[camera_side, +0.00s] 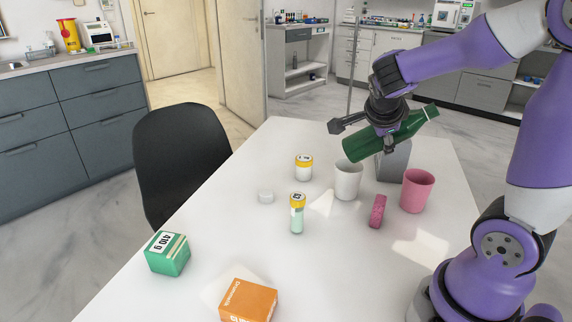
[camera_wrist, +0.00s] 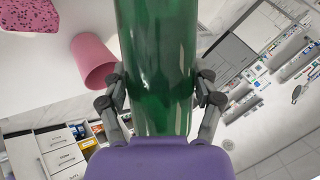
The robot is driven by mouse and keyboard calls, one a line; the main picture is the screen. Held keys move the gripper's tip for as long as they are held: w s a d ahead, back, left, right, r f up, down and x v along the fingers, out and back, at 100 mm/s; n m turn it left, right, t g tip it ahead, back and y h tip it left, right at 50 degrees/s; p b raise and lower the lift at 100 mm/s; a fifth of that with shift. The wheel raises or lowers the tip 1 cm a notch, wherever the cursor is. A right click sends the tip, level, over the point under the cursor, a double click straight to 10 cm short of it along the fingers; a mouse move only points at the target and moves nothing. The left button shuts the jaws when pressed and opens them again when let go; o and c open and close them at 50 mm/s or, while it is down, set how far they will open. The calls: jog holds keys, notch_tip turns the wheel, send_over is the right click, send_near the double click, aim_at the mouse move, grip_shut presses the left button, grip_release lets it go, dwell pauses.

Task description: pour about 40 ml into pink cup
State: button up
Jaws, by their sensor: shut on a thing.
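My gripper (camera_side: 378,131) is shut on a green bottle (camera_side: 404,131) and holds it in the air above the table, tilted, with its neck at the upper right and its base at the lower left. In the wrist view the bottle (camera_wrist: 157,65) stands between both fingers. The pink cup (camera_side: 417,191) stands upright on the table, below and to the right of the gripper; it also shows in the wrist view (camera_wrist: 92,62), left of the bottle. The bottle is apart from the cup. The cup's inside bottom and the liquid level in the bottle are not clear.
A white cup (camera_side: 348,181) and a pink speckled block (camera_side: 377,211) stand near the pink cup. A grey box (camera_side: 394,163) is behind. Two yellow-lidded jars, a green box (camera_side: 167,253) and an orange box (camera_side: 248,301) are on the white table (camera_side: 220,240). A black chair (camera_side: 180,150) is left.

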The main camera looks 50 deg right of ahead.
aim_at(371, 147)
jog(key=shift+w+a+f+m+t+y, duration=0.15)
jog(key=shift+w+f+m+t+y, duration=0.25)
jog(key=shift+t, duration=0.3)
jog(key=shift+f+m+t+y, duration=0.3)
jog(key=shift+f+t, duration=0.1)
jog(key=shift+f, duration=0.35)
jog(key=shift+w+a+f, duration=0.1)
jog(key=shift+w+m+t, duration=0.15)
jog(key=shift+m+t, duration=0.15)
jog(key=shift+t, duration=0.4)
jog(key=shift+a+f+m+t+y+p, duration=0.1)
jog(key=shift+f+m+t+y+p, duration=0.3)
jog(key=shift+t, duration=0.3)
jog(key=shift+f, duration=0.1)
jog(key=shift+s+m+t+y+p, duration=0.2)
jog(key=shift+m+t+y+p, duration=0.1)
jog(key=shift+t+p, duration=0.35)
jog(key=shift+w+a, duration=0.15)
jog(key=shift+w, duration=0.1)
